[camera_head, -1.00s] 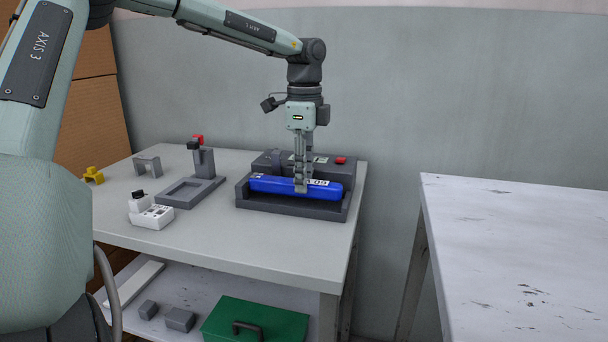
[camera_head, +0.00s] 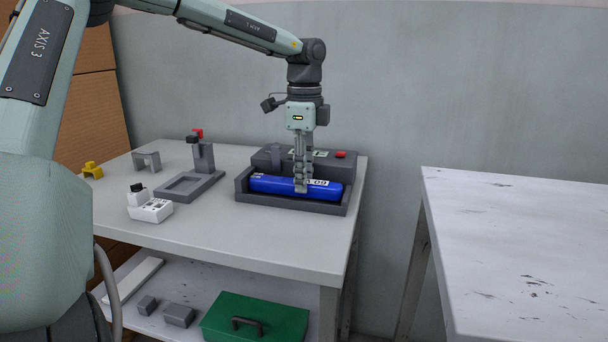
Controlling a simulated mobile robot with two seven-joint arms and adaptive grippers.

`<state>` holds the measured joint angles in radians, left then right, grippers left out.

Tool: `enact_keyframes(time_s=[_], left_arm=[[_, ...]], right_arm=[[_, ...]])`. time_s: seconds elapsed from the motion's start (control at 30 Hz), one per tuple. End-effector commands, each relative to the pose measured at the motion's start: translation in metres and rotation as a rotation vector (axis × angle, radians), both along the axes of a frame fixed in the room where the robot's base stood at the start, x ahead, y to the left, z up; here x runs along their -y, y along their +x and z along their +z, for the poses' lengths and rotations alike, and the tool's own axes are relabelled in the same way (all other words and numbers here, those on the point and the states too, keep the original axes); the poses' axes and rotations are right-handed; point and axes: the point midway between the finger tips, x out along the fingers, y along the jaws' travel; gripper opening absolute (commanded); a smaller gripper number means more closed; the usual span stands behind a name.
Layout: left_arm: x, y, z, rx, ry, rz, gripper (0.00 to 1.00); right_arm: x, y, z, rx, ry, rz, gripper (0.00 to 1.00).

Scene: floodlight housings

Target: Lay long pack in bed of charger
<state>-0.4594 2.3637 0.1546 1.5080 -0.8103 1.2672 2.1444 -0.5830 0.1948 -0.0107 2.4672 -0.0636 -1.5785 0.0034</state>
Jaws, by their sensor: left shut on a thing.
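The long pack (camera_head: 270,184) is a blue bar with a white label. It lies lengthwise within the bed of the charger (camera_head: 292,207), a dark grey tray with a raised housing and a red button behind it. My left gripper (camera_head: 301,188) points straight down, shut on the pack near its middle. The pack looks low in the bed, behind the front rim; whether it touches the bed floor is hidden. My right gripper is not in view.
Left of the charger stand a grey fixture with a red-tipped post (camera_head: 203,165), a white block (camera_head: 150,208), a grey bracket (camera_head: 147,161) and a yellow piece (camera_head: 92,170). A green toolbox (camera_head: 255,318) sits on the lower shelf. A separate table (camera_head: 530,240) at right is bare.

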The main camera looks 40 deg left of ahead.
Motion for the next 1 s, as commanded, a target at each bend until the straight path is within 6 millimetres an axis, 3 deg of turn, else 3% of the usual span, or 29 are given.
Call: enact_keyframes(time_s=[0.47, 0.5, 0.63, 1.0], left_arm=[[0.0001, 0.0004, -0.0030, 0.001, 0.000, 0.000, 0.00], [0.0001, 0.0004, -0.0030, 0.001, 0.000, 0.000, 0.34], [0.0001, 0.0003, -0.0032, 0.001, 0.000, 0.000, 0.50], [-0.0007, 0.0006, -0.0024, 0.003, 0.001, 0.001, 0.53]], right_arm=[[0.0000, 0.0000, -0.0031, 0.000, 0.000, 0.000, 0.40], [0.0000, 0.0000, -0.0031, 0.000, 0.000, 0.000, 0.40], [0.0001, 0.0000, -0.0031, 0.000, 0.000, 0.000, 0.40], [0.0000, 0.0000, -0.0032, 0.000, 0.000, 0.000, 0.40]])
